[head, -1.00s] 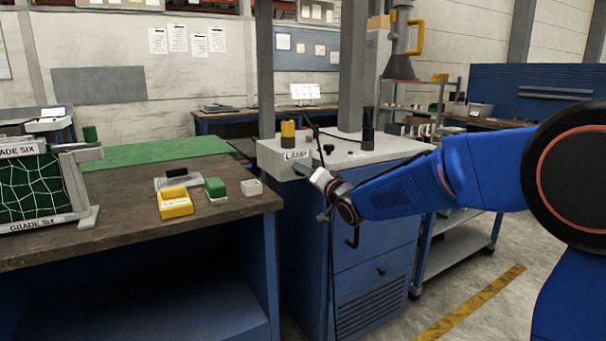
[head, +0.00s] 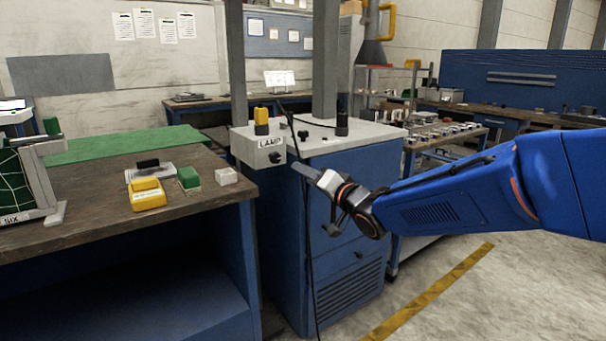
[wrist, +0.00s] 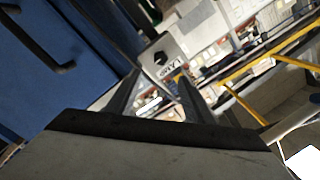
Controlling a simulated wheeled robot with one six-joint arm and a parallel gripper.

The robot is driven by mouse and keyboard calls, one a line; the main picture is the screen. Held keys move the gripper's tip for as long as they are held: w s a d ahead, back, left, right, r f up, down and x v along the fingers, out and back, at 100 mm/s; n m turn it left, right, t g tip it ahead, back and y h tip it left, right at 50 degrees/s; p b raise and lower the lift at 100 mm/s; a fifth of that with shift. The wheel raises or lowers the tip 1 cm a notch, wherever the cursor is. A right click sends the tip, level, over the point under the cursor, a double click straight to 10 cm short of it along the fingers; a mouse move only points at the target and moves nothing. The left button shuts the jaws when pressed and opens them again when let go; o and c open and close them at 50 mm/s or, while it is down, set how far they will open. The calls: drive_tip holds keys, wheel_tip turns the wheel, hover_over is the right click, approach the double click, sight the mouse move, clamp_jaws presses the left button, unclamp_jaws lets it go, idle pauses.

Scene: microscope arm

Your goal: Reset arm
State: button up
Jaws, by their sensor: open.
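My gripper (head: 308,172) is open and empty, in front of the blue cabinet (head: 345,215) and a little below its light top. It points left, towards the grey box labelled LAMP (head: 262,156), with a visible gap to it. In the wrist view, its two dark fingers (wrist: 158,90) stand apart, with the LAMP box (wrist: 160,57) and its black knob beyond them. My blue arm reaches in from the right. No arm other than my own is clear in these frames.
Grey posts (head: 325,60) rise behind the LAMP box. A dark cable hangs down the cabinet front. Floor at lower right is clear.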

drive_tip(key=shift+s+d, duration=0.1)
drive_tip(key=s+d+f+g+h, duration=0.2)
drive_tip(key=s+d+f+h, duration=0.3)
drive_tip(key=d, duration=0.5)
drive_tip(key=s+d+f+g+h, duration=0.15)
drive_tip(key=s+d+h, duration=0.25)
drive_tip(key=s+d, duration=0.5)
drive_tip(key=s+d+f+g, duration=0.2)
drive_tip(key=s+f, duration=0.1)
drive_tip(key=s, duration=0.5)
drive_tip(key=s+d+f+n+g, duration=0.1)
drive_tip(key=s+d+f+g, duration=0.1)
drive_tip(key=s, duration=0.6)
drive_tip(key=s+d+f+n+g+h, duration=0.1)
drive_tip(key=s+d+f+g, duration=0.1)
drive_tip(key=s+f, duration=0.4)
drive_tip(key=shift+s+d+f+g, duration=0.15)
drive_tip(key=shift+s+d+g, duration=0.2)
drive_tip(key=shift+s+d, duration=0.7)
